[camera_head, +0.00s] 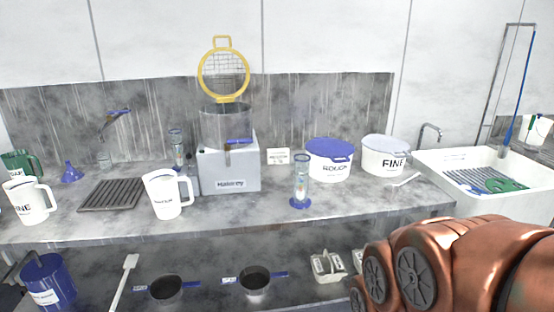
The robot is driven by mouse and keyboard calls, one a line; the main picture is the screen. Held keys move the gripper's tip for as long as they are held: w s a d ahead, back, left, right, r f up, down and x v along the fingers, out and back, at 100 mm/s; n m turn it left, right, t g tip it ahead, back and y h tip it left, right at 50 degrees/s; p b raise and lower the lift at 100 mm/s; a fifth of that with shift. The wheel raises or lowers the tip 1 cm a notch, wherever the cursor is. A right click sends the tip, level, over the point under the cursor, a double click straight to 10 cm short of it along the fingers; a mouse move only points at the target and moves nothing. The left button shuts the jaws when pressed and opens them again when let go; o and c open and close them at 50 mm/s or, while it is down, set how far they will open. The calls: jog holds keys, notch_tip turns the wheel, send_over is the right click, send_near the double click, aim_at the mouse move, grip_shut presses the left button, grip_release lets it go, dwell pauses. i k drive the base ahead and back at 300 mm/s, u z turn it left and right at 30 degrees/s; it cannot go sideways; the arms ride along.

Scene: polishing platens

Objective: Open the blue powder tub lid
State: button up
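The blue-lidded powder tub (330,168) is a white round tub marked "ROUGH", standing on the grey counter right of the middle. Its blue lid (330,148) sits on top and looks shut, with a tab at the right edge. A similar white tub marked "FINE" (385,162) with a pale lid stands just to its right. My copper-coloured arm fills the lower right, in front of the counter and below the tubs. My gripper's fingers are not in view.
A clear cylinder on a blue base (301,190) stands in front of the blue-lidded tub. A grey machine (228,171) is to the left, with a small sign (278,156) between. A white spoon (407,180) lies near the FINE tub. A sink (470,165) is at right.

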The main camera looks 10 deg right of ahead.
aim_at(328, 147)
jog(key=z, duration=0.2)
jog(key=k, duration=0.2)
jog(key=z, duration=0.95)
jog(key=k, duration=1.1)
jog(key=z, duration=1.05)
jog(key=i, duration=2.05)
jog(key=u, duration=1.55)
jog(key=i, duration=0.6)
jog(key=u, duration=0.65)
